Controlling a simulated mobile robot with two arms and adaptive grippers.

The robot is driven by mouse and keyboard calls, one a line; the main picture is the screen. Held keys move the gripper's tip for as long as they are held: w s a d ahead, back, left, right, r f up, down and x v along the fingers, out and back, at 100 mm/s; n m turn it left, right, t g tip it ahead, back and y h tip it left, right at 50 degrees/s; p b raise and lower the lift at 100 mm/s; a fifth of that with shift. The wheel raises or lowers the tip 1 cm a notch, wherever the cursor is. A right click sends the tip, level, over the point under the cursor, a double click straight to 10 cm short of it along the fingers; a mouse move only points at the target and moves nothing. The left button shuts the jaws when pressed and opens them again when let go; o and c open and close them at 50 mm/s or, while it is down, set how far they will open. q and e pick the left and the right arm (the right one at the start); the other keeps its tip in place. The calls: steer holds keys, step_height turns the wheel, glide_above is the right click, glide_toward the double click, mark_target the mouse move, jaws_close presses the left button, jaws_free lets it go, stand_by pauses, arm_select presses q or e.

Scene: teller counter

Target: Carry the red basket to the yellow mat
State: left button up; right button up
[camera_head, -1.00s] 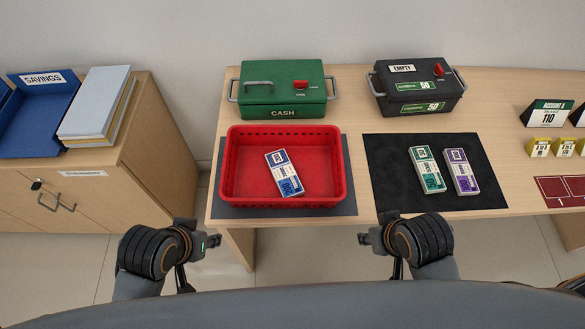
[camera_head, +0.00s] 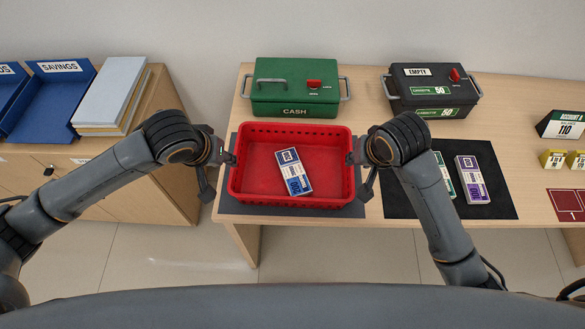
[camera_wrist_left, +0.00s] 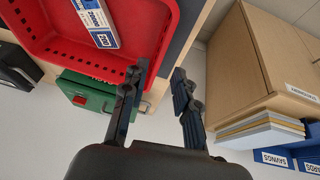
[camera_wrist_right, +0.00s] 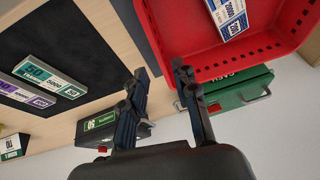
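The red basket (camera_head: 292,203) stands upright on a dark mat (camera_head: 222,204) at the desk's near left. A bundle of blue-banded notes (camera_head: 293,171) lies in it. My left gripper (camera_head: 230,160) is at the basket's left side wall; the left wrist view shows its fingers apart, one over the wall edge and one outside. My right gripper (camera_head: 353,160) is at the right side wall; the right wrist view shows its fingers (camera_wrist_right: 160,72) apart, one overlapping the wall and one outside. I cannot tell whether either touches the basket. No yellow mat is in view.
A green cash box (camera_head: 296,88) stands close behind the basket, a black box (camera_head: 431,92) to its right. A black mat (camera_head: 506,206) with green and purple note bundles (camera_head: 471,180) lies right of the basket. Yellow tags (camera_head: 553,159) stand further right. A wooden cabinet (camera_head: 140,190) stands left.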

mark_target(243, 170)
arm_select(q)
steer(key=shift+r, duration=0.1)
arm_select(e)
steer(key=shift+d+r, duration=0.1)
steer(key=shift+r, duration=0.05)
